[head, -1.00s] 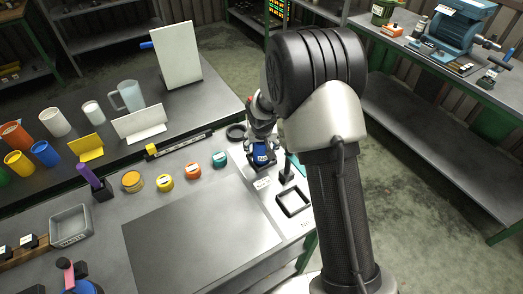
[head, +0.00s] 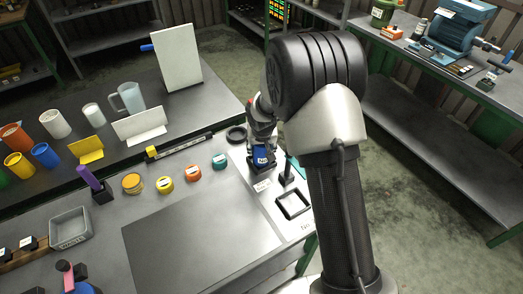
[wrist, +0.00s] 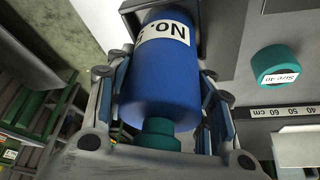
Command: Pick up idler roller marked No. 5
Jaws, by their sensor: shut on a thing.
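A blue idler roller (wrist: 160,85) with a white label reading "No." fills the middle of the wrist view; the digit on the label is cut off from sight. A teal end (wrist: 160,133) shows on its near side. My gripper (wrist: 165,78) has its fingers on both sides of the roller and is shut on it.
A black square frame (head: 293,204) and a dark upright post (head: 287,174) stand close to the right. A grey plate (head: 200,235) lies in front.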

